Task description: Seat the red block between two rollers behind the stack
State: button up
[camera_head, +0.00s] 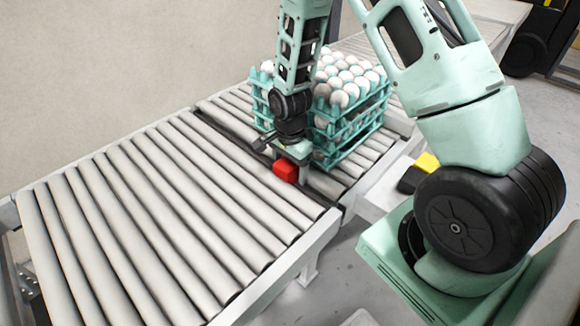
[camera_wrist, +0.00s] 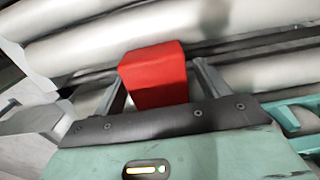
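The red block (camera_wrist: 152,75) is between the two fingers of my gripper (camera_wrist: 163,82) in the wrist view. A narrow gap shows between the block and the right finger; the left finger is very close to or touching the block. The block (camera_head: 285,170) also shows in the head view, under my gripper (camera_head: 290,158), at the roller surface near the seam between two conveyor sections. The egg stack (camera_head: 345,135), teal trays with pale eggs, stands on the rollers just beyond the block. Whether the block rests fully between two rollers is unclear.
The near conveyor's rollers (camera_head: 140,200) are bare and free. A wall (camera_head: 120,70) runs along the far left side. A yellow and black object (camera_head: 425,165) sits right of the stack. Dark machinery (camera_head: 540,40) stands at the back right.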

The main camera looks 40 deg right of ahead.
jog(key=shift+r, duration=0.1)
notch_tip(320, 180, up, 17)
dwell(0.6)
jog(key=s+a+r+n, duration=0.3)
jog(key=s+a+n, duration=0.6)
jog(key=a, duration=0.4)
jog(key=s+a+n, duration=0.3)
jog(key=s+n, duration=0.4)
jog(key=s+a+r+n, duration=0.1)
jog(key=s+a+n, duration=0.2)
jog(key=s+n, duration=0.4)
jog(key=shift+a+r+n+y, duration=0.3)
jog(key=shift+a, duration=0.05)
